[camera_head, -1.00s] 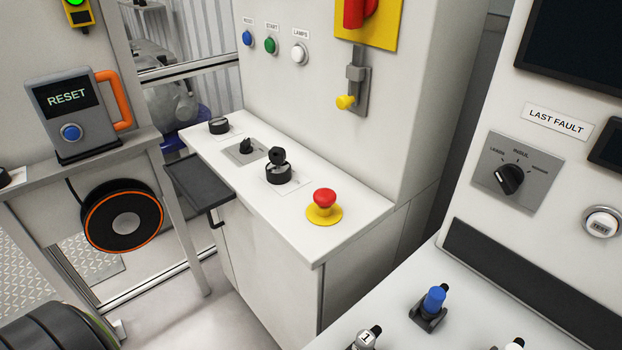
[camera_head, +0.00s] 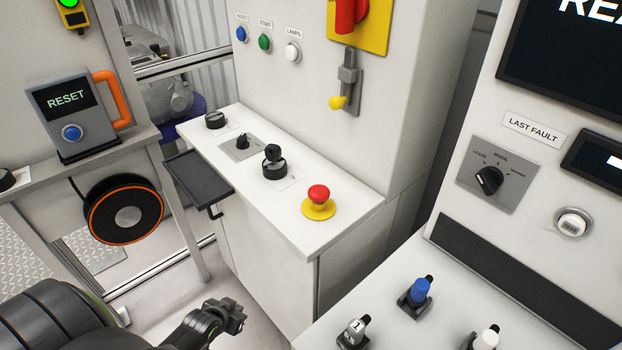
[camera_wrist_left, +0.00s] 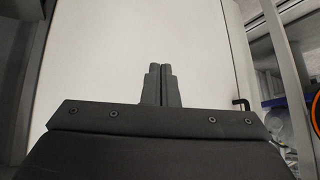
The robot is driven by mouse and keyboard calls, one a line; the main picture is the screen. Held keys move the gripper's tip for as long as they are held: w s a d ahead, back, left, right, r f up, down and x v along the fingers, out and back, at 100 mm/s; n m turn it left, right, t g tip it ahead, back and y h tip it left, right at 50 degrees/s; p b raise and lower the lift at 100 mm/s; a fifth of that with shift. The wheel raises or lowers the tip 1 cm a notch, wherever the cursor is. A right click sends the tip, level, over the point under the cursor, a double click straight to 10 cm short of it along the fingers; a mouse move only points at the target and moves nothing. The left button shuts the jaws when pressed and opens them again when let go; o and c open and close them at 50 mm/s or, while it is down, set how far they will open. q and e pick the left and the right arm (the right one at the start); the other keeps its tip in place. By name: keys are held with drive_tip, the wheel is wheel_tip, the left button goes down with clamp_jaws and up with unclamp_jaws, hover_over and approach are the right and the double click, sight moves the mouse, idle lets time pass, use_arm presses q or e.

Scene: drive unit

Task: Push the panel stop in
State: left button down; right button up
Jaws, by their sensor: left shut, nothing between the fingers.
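The panel stop (camera_head: 318,196) is a red mushroom button on a yellow round base, at the front right of the white cabinet top (camera_head: 270,218). Nothing touches it. My left gripper (camera_head: 232,312) is low in the head view, below the cabinet top and in front of the cabinet's front face, apart from the stop. In the left wrist view its two fingers (camera_wrist_left: 160,84) are closed together with nothing between them, facing the pale cabinet front (camera_wrist_left: 145,40). The stop does not show in the wrist view. My right gripper is not in view.
A dark shelf (camera_head: 198,178) juts from the cabinet's left front. Black knobs (camera_head: 274,166) stand behind the stop. A yellow-handled lever (camera_head: 340,101) hangs on the wall panel. A white console with a blue switch (camera_head: 420,291) stands at right. Space above the stop is clear.

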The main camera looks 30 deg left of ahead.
use_arm(q)
drive_tip(key=w+d+r+m+t+h+p, duration=0.1)
drive_tip(key=w+d+r+t+h, duration=0.1)
drive_tip(key=r, duration=1.2)
drive_tip(key=w+d+r+m+t+h+p, duration=0.2)
drive_tip(key=w+d+r, duration=0.2)
drive_tip(key=r, duration=1)
drive_tip(key=w+d+r+m+t+h+p, duration=0.1)
drive_tip(key=w+r, duration=0.4)
drive_tip(key=r, duration=0.9)
drive_tip(key=d+t+h+p, duration=0.1)
drive_tip(key=d, duration=0.1)
drive_tip(key=shift+d+r+m+t+h, duration=0.2)
drive_tip(key=shift+d+m+t+h, duration=0.1)
drive_tip(key=shift+m+t, duration=0.1)
drive_tip(key=p, duration=0.2)
hover_over(311, 189)
drive_tip(key=s+d, duration=0.1)
drive_tip(key=shift+s+d+f, duration=0.1)
drive_tip(key=shift+f, duration=0.5)
drive_tip(key=shift+s+d+f, duration=0.1)
drive_tip(key=shift+f, duration=0.5)
wheel_tip(311, 189, down, 3)
drive_tip(key=shift+s+a+r, duration=0.1)
drive_tip(key=shift+a, duration=0.05)
drive_tip(key=shift+s+f, duration=0.1)
drive_tip(key=shift+f, duration=0.6)
